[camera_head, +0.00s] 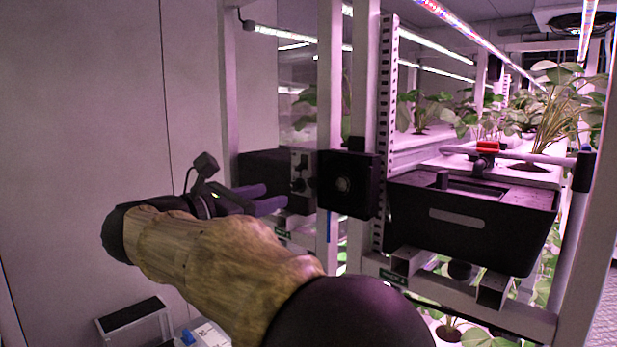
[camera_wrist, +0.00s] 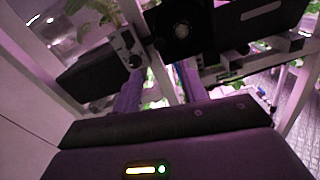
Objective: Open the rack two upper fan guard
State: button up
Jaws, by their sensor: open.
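A black square fan unit (camera_head: 347,184) with a round grey centre is fixed to the upright of the nearer rack, above a green label (camera_head: 392,277) that seems to read rack 2. I take it as the upper fan guard; it looks flush, but I cannot tell whether it is latched. It also shows at the top of the wrist view (camera_wrist: 181,29). My gripper (camera_head: 274,197) is left of the fan unit, with its fingers apart and empty. In the wrist view the two purple-lit fingers (camera_wrist: 160,86) point up toward the racks, with a gap before the fan unit.
A grey switch panel (camera_head: 303,172) on a black box stands just past my fingertips. A large black bin (camera_head: 470,222) hangs on the rack at right. White uprights (camera_head: 329,120) and a slotted rail (camera_head: 386,130) flank the fan. A plain wall (camera_head: 90,110) fills the left.

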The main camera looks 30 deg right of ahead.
aim_at(312, 184)
jog(key=p+x, duration=0.5)
jog(key=x, duration=0.6)
jog(key=shift+d, duration=0.1)
jog(key=shift+w+d, duration=0.1)
jog(key=shift+d, duration=0.15)
grip_shut()
